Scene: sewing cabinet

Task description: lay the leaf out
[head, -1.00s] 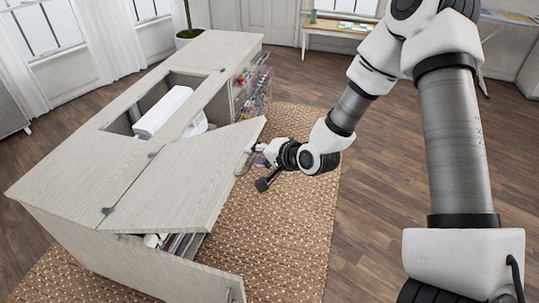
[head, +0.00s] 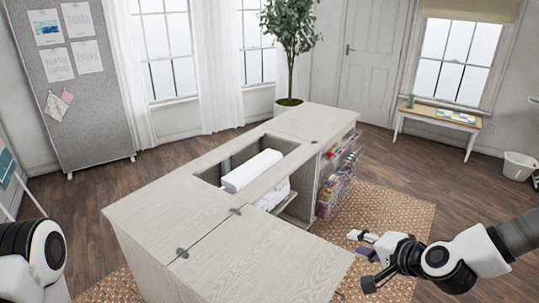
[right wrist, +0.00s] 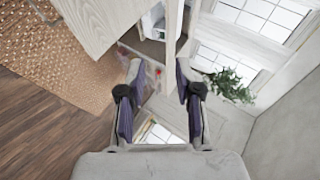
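The leaf (head: 265,258) is a pale wood-grain panel hinged to the near end of the cabinet top (head: 160,212). It extends from the hinges (head: 236,211) towards the lower right and looks roughly level with the top; its near part is cut off by the frame. My right gripper (head: 363,246) is just beyond the leaf's right corner, seemingly apart from it. In the right wrist view the two fingers (right wrist: 158,82) are spread with nothing held, and a pale panel, apparently the leaf (right wrist: 98,18), lies up and left of them. My left gripper is out of view.
A white sewing machine (head: 252,170) sits in the cabinet's opening. Clear bins (head: 338,180) with coloured items line the cabinet's right side. A woven rug (head: 400,208) covers the floor there. A potted tree (head: 290,40) stands behind, and a small table (head: 438,116) is at the back right.

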